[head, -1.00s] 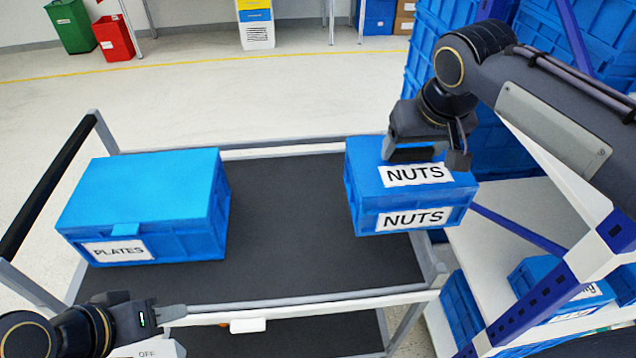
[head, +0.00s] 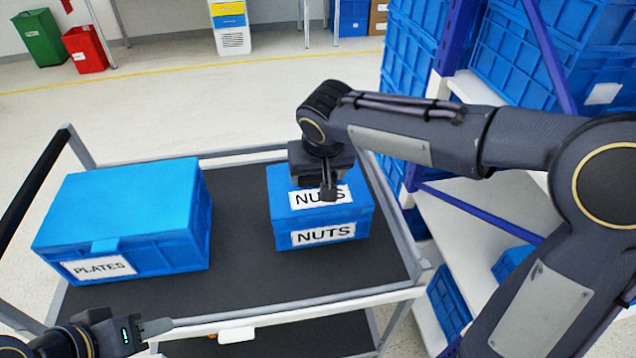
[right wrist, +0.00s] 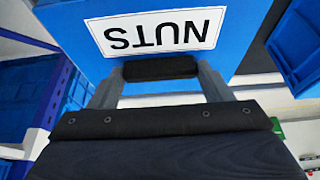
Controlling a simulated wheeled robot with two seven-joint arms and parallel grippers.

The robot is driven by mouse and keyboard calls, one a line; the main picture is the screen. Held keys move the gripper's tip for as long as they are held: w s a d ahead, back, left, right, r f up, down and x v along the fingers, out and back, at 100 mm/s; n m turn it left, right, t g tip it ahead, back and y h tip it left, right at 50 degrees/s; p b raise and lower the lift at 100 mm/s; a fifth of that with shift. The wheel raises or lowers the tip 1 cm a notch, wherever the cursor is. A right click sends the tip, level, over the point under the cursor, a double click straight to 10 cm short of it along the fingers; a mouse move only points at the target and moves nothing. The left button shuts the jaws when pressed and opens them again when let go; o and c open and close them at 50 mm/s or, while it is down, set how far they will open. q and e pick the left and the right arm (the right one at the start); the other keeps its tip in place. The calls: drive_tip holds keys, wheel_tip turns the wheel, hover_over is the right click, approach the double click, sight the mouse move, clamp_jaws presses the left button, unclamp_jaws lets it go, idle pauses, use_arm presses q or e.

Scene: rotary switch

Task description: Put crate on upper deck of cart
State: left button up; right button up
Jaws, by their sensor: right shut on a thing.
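The blue NUTS crate (head: 320,217) is over the right part of the cart's dark upper deck (head: 238,250). I cannot tell whether its bottom touches the deck. My right gripper (head: 326,190) is shut on the crate at its top, beside the upper label. In the right wrist view the crate (right wrist: 245,25) fills the top, and my right gripper (right wrist: 160,72) grips its edge below the upside-down NUTS label. My left gripper (head: 158,327) is at the lower left, in front of the cart and apart from the crates; its opening is unclear.
A blue PLATES crate (head: 130,215) stands on the left of the upper deck, with a bare gap between the crates. A shelf rack (head: 470,235) with blue crates is right of the cart. The cart's black handle (head: 32,185) is at the left.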

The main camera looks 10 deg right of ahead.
sight(318, 185)
drive_tip(key=shift+f, duration=1.6)
drive_tip(key=shift+f+b, duration=0.1)
drive_tip(key=shift+b, duration=0.3)
drive_tip(key=o, duration=1.7)
drive_tip(key=shift+o, duration=0.2)
